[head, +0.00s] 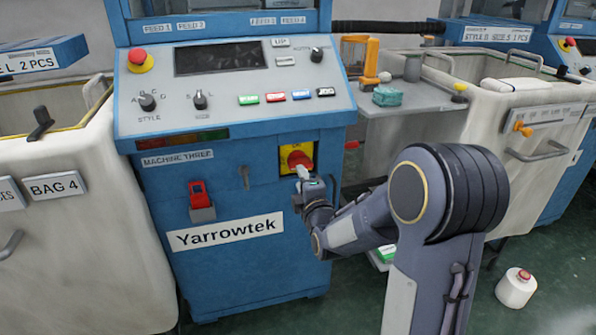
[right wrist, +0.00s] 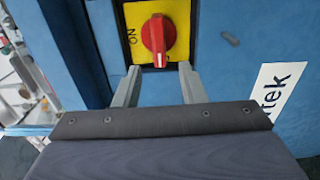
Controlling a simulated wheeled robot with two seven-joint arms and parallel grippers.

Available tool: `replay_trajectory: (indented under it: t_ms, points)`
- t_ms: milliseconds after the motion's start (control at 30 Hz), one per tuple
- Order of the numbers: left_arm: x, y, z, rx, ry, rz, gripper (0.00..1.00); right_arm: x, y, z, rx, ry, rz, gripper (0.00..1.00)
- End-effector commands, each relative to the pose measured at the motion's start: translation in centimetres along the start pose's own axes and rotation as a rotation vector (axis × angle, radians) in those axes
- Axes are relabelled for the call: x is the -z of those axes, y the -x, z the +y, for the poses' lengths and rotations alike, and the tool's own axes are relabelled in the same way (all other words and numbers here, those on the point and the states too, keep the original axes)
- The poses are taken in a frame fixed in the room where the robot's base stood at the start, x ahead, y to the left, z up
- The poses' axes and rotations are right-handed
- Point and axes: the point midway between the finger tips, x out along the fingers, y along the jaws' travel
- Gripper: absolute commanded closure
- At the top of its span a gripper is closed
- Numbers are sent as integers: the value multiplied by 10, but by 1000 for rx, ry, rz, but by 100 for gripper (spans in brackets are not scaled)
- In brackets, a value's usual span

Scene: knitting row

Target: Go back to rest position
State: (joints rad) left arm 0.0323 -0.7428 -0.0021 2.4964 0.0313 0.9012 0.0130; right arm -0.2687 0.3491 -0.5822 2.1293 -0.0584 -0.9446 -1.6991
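My right gripper (head: 304,173) is at the front of the blue Yarrowtek machine, just below a red rotary switch (head: 300,159) on a yellow plate. In the right wrist view the two fingers (right wrist: 158,70) stand apart with nothing between them. The red switch (right wrist: 157,40) is just beyond their tips; I cannot tell whether they touch it. Its handle runs up and down in that view, and ON is printed to its left. My left gripper is not in view.
The control panel (head: 235,95) juts out above the gripper. A grey shelf (head: 425,118) with small items and a cream bin (head: 515,110) stand to the right. Another cream bin (head: 85,240) is left. A white cone of yarn (head: 516,289) stands on the green floor.

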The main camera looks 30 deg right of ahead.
Motion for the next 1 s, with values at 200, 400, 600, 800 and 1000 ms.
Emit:
replay_trajectory:
  t_ms: [200, 400, 600, 800, 1000]
  points:
    - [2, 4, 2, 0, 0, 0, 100, 0, 22, 0, 0, 0, 0, 63]
    - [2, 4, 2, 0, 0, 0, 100, 0, 24, -1, 1, 1, 0, 63]
    - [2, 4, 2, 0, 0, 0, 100, 0, 24, 0, 0, 1, 0, 63]
    - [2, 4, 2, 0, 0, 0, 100, -1, 26, 0, 13, -28, 1, 63]
    - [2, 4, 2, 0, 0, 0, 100, 1, 56, -8, 223, -442, 15, 63]
